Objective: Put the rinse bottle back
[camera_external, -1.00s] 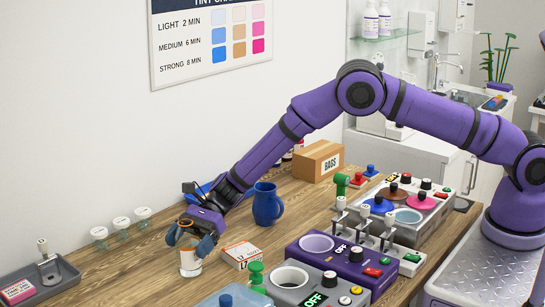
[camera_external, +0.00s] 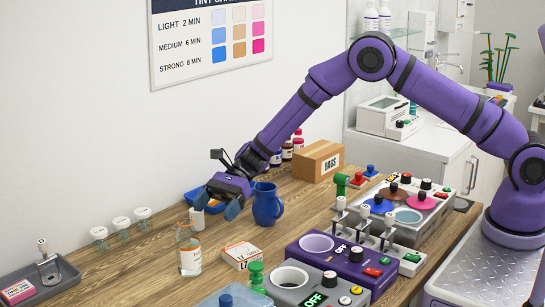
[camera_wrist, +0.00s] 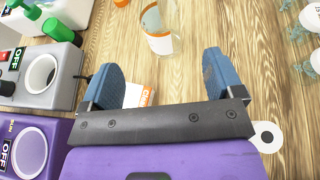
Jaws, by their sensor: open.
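A clear container with a white and orange label (camera_external: 190,260) stands upright on the wooden counter; I cannot tell for sure whether it is the rinse bottle. It also shows at the top of the wrist view (camera_wrist: 160,44). My gripper (camera_external: 217,206) is open, above the counter, behind and to the right of this container and apart from it. In the wrist view its two blue fingers (camera_wrist: 165,82) are spread with nothing held between them. A small white cylinder (camera_external: 197,219) stands below my gripper, partly hidden by it.
A blue mug (camera_external: 267,205) stands close to the right of my gripper. A small white and orange box (camera_external: 241,255) lies in front. Several clear jars (camera_external: 121,226) line the wall. Control units (camera_external: 330,262) fill the right front.

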